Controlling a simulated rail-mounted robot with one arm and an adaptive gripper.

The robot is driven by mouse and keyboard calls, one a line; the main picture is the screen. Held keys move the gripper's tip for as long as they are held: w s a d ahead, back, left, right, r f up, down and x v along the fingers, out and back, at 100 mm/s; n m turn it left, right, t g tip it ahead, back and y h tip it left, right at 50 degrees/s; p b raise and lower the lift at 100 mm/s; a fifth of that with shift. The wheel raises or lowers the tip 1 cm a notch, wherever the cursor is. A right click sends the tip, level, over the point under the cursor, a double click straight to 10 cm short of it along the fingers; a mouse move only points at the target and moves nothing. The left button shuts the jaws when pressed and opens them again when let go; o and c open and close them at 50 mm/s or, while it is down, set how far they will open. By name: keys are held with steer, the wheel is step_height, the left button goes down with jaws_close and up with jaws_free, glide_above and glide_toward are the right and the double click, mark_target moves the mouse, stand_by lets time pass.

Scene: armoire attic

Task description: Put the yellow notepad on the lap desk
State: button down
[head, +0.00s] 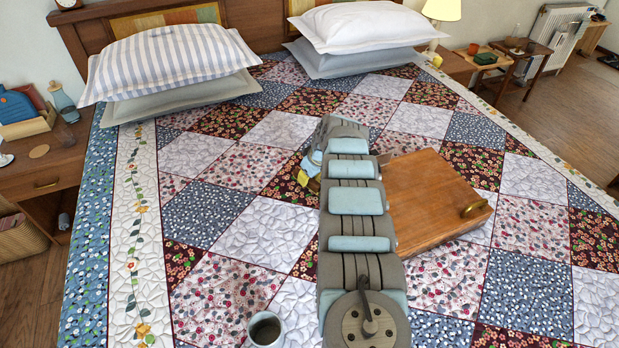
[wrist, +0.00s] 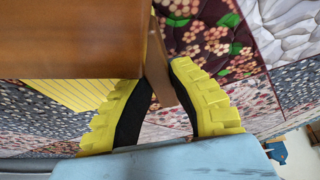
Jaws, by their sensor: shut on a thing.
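The lap desk (head: 430,195) is a brown wooden slab with a brass handle, lying on the quilt just right of my arm. Its brown wood fills the upper left of the wrist view (wrist: 70,38). The yellow notepad (wrist: 80,92) shows as a lined yellow face below the desk's edge, partly hidden by the desk and a finger. My gripper (wrist: 168,108) has yellow ridged fingers with black pads and is shut on the notepad; a thin brown strip shows between them. In the head view my arm mostly hides gripper and notepad. I cannot tell whether the notepad touches the desk.
The patchwork quilt (head: 240,235) is mostly clear left of my arm. A cup with dark contents (head: 265,330) stands near the front. Striped (head: 170,55) and white (head: 365,25) pillows lie at the headboard. Nightstands flank the bed.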

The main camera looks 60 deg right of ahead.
step_height(320, 180, up, 28)
steer(key=p, duration=0.1)
steer(key=shift+f+p, duration=0.2)
steer(key=shift+p, duration=0.2)
steer(key=shift+w, duration=0.1)
steer(key=shift+w+a+f+n+p, duration=0.25)
steer(key=shift+w+a, duration=0.2)
steer(key=shift+w, duration=0.35)
steer(key=shift+w+a+f+n+p, duration=0.15)
steer(key=shift+w+a+f+p, duration=0.2)
steer(key=shift+w, duration=0.4)
steer(key=shift+w+a+r, duration=0.1)
steer(key=shift+w+a, duration=0.3)
steer(key=shift+w, duration=0.15)
steer(key=shift+a, duration=0.2)
steer(key=shift+w+f, duration=0.2)
steer(key=shift+w+a+n+y+p, duration=0.35)
steer(key=shift+w+a, duration=0.2)
steer(key=shift+w, duration=0.15)
